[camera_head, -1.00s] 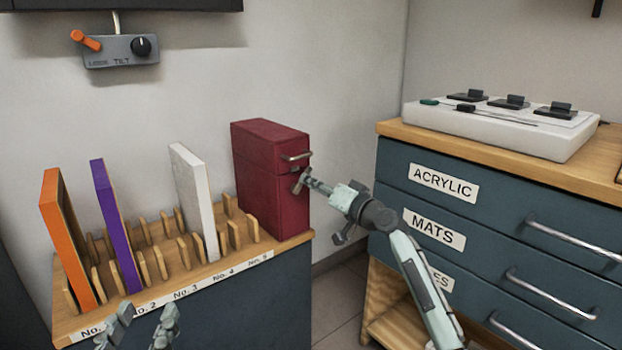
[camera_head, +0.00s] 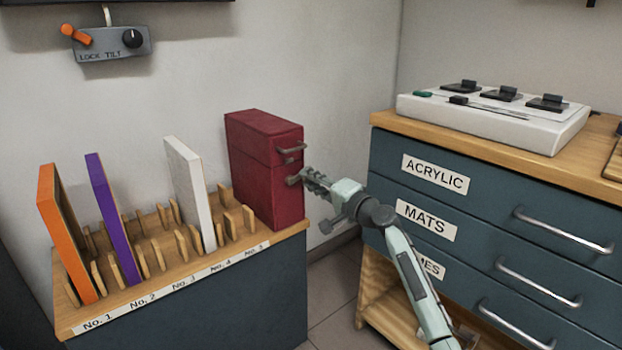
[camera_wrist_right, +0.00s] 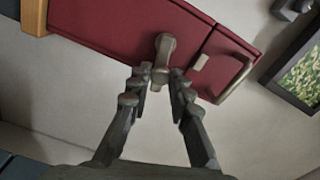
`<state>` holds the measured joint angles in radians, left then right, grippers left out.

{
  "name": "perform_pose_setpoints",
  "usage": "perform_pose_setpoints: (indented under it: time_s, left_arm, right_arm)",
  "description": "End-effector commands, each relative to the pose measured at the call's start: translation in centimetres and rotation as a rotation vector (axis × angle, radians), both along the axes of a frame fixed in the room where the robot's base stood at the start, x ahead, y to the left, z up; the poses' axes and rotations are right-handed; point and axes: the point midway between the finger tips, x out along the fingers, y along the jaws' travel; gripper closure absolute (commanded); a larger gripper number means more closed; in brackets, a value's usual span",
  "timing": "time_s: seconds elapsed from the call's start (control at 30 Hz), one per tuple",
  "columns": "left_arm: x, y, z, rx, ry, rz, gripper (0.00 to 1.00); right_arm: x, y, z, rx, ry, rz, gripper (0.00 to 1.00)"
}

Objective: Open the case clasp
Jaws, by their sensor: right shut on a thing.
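The dark red case (camera_head: 257,190) stands upright at the right end of the wooden rack, its lid closed along the seam. Its metal clasp (camera_head: 292,180) sits on the narrow right face below the seam; the clasp knob (camera_wrist_right: 164,46) also shows in the right wrist view. A small tab (camera_wrist_right: 201,62) sits across the seam from it. My right gripper (camera_head: 307,178) is shut on the clasp, its fingers (camera_wrist_right: 160,82) on either side of the knob's lower part. My left gripper is out of view.
A metal handle (camera_head: 291,149) sticks out above the clasp. Orange (camera_head: 72,245), purple (camera_head: 116,220) and white (camera_head: 187,195) panels stand in the rack (camera_head: 160,292) to the left. A blue drawer cabinet (camera_head: 480,197) with a white device (camera_head: 490,122) stands at right.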

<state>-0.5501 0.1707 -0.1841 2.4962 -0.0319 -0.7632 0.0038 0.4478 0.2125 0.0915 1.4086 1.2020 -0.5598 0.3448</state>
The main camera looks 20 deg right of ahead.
Motion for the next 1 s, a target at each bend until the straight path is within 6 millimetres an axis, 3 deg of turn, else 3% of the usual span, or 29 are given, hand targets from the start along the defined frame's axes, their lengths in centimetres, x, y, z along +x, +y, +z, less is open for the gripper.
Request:
perform_pose_setpoints:
  time_s: [0.43,0.47,0.6,1.0]
  left_arm:
    - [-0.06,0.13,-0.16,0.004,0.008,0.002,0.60]
    - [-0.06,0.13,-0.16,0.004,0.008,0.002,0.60]
    - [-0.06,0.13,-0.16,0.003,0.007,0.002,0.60]
    - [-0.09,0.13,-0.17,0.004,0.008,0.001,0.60]
  right_arm:
    - [0.02,-0.11,0.00,0.011,0.003,-0.003,1.00]
    - [0.02,-0.11,0.00,0.011,0.003,-0.003,0.79]
    - [0.01,-0.10,-0.02,0.010,0.003,-0.002,0.62]
    - [-0.57,-0.29,-0.13,0.008,0.004,-0.001,0.60]
